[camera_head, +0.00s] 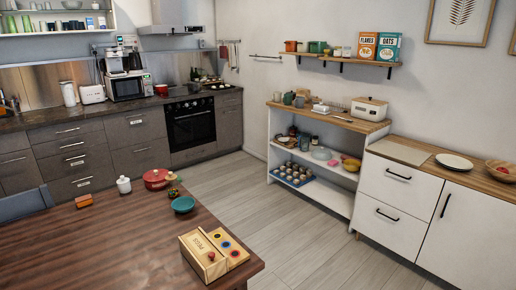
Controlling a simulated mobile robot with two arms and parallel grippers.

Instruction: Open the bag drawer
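Several drawers are in view and all look shut. The dark grey drawer stack (73,158) left of the oven has bar handles and small pale labels, too small to read. The white cabinet on the right has an upper drawer (398,184) and a lower drawer (388,222), each with a black handle. I cannot tell which drawer is the bag drawer. Neither of my grippers shows in the head view.
A white open shelf unit (340,201) stands right of centre. The grey floor (290,235) between them is clear.

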